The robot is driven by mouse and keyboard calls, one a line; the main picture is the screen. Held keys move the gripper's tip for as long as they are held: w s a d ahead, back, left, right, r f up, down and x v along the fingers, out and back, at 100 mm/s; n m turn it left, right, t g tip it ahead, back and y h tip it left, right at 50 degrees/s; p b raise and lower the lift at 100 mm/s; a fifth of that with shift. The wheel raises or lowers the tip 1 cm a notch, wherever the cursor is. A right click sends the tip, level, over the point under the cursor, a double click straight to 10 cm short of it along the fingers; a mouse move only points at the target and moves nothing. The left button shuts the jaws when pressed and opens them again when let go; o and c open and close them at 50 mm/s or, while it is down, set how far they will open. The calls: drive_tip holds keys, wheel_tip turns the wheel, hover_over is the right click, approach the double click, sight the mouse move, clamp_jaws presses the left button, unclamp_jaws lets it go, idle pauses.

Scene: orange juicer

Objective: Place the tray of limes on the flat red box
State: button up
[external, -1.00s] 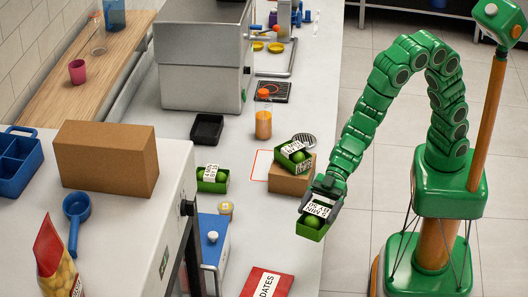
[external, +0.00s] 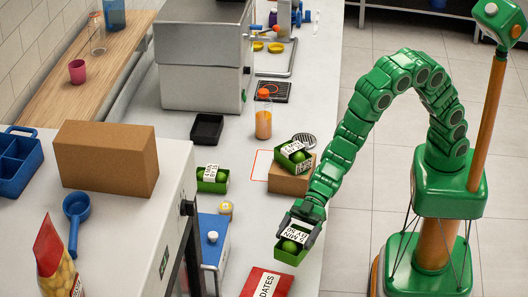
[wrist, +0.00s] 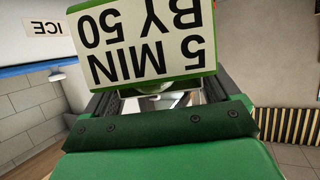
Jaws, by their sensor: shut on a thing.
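My gripper (external: 298,225) is shut on a green tray of limes (external: 289,257) with a white label. It holds the tray near the front edge of the counter, just behind the flat red box. The flat red box (external: 265,284), marked "DATES", lies at the bottom of the external view, partly cut off. I cannot tell how high the tray is above the counter.
A second green tray of limes (external: 293,153) sits tilted on a brown box (external: 290,181). A third (external: 212,179) stands on the counter to its left. An orange juice bottle (external: 263,122) stands farther back.

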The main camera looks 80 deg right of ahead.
sight(279, 259)
drive_tip(key=shift+w+a+f, duration=0.7)
drive_tip(key=shift+f, duration=0.4)
drive_tip(key=shift+w+a+f, duration=0.75)
drive_tip(key=shift+f, duration=0.3)
drive_tip(key=shift+w+a+f, duration=0.7)
drive_tip(key=shift+f, duration=1.85)
drive_tip(key=shift+f, duration=0.15)
drive_tip(key=o, duration=0.9)
drive_tip(key=shift+d+r, duration=0.2)
drive_tip(key=shift+v, duration=5.85)
drive_tip(key=shift+s+f, duration=0.1)
drive_tip(key=shift+s, duration=0.05)
